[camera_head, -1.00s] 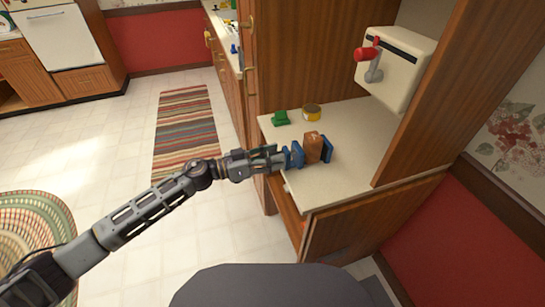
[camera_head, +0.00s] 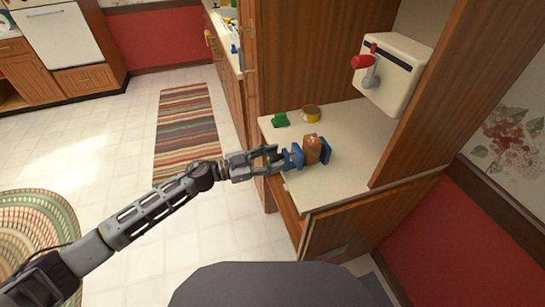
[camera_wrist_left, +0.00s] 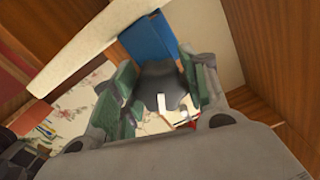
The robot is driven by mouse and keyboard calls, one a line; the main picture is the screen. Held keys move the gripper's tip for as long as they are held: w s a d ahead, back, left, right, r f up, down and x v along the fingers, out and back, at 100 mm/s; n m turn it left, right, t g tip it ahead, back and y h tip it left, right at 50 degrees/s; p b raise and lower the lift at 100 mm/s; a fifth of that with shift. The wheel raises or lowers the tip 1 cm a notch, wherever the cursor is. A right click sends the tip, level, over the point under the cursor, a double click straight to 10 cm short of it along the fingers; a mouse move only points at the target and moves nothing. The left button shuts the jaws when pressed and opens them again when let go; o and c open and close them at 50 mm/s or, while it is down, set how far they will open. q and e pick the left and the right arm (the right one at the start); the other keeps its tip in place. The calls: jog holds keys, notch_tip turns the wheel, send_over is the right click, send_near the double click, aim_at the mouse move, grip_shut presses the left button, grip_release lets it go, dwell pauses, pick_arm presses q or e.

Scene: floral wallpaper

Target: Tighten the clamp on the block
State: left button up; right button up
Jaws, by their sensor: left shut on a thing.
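The blue clamp (camera_head: 326,150) sits on the counter around the brown block (camera_head: 312,149), with one blue part on each side of the block. My left gripper (camera_head: 277,160) is at the clamp's left end. In the left wrist view, my gripper's green-padded fingers (camera_wrist_left: 162,88) are shut on the clamp's dark knob (camera_wrist_left: 160,80), with the blue clamp body (camera_wrist_left: 148,42) just beyond. Whether the clamp's faces press on the block is too small to tell. My right gripper is not in view.
The pale countertop (camera_head: 345,175) also holds a green object (camera_head: 281,119) and a yellow tin (camera_head: 311,114) behind the clamp. A cream wall box with a red-knobbed crank (camera_head: 392,75) hangs at the back right. A wooden cabinet side (camera_head: 440,95) bounds the right.

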pick_arm(q)
jog(key=shift+m, duration=4.8)
jog(key=shift+m+b, duration=0.3)
jog(key=shift+m, duration=0.1)
jog(key=shift+m+b, duration=0.3)
jog(key=shift+m, duration=0.6)
jog(key=m+b, duration=0.2)
jog(key=m, duration=0.3)
jog(key=shift+b, duration=0.4)
jog(key=shift+m+b, duration=0.65)
jog(key=shift+m, duration=0.55)
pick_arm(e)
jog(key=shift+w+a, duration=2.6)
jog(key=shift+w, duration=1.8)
pick_arm(q)
jog(key=m+b, duration=0.2)
jog(key=m, duration=0.1)
jog(key=shift+b, duration=0.3)
jog(key=m+b, duration=0.2)
jog(key=m, duration=0.1)
jog(key=shift+m+b, duration=0.5)
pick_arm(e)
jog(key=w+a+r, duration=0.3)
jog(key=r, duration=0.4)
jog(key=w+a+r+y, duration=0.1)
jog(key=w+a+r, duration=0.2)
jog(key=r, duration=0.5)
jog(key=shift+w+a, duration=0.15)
